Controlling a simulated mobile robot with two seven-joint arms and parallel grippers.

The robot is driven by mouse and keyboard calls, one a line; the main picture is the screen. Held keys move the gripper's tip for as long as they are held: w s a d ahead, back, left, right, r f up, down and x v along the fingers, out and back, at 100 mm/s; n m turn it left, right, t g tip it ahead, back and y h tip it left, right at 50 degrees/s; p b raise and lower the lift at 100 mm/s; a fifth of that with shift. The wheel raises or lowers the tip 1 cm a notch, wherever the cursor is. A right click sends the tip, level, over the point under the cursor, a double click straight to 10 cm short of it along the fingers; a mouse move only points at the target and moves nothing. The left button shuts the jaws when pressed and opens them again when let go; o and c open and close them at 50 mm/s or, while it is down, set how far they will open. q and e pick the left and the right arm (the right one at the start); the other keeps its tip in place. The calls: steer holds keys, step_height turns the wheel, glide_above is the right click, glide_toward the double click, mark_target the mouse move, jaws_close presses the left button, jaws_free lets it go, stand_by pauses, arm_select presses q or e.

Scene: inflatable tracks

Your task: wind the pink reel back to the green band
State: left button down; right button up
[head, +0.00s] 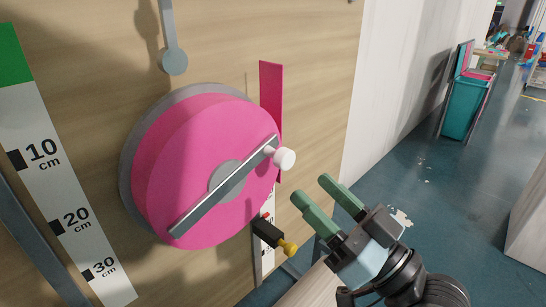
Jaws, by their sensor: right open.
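The pink reel (180,170) is mounted on the wooden panel. A grey crank bar (215,193) lies across its face, running from lower left to upper right. A white knob (284,159) sticks out at the bar's upper right end. The green band (13,56) is at the top of a white centimetre scale (72,208) at the far left. My right gripper (312,188) is at the lower right of the white knob, apart from it. Its green fingers are open with nothing between them. My left gripper is not in view.
A pink strip (271,85) stands behind the reel's right side. A black fitting with a yellow knob (289,248) sits below the reel. A grey lever (172,50) hangs above. A teal bin (463,105) stands on the open floor (430,180) at right.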

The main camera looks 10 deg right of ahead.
mark_target(289, 164)
steer(key=shift+s+r, duration=0.15)
steer(key=shift+r, duration=0.05)
steer(key=p+x, duration=0.1)
steer(key=x, duration=0.6)
steer(key=shift+w+a+r+p, duration=0.1)
steer(key=shift+w+a+p, duration=0.1)
steer(key=shift+w+p, duration=0.15)
jaws_close()
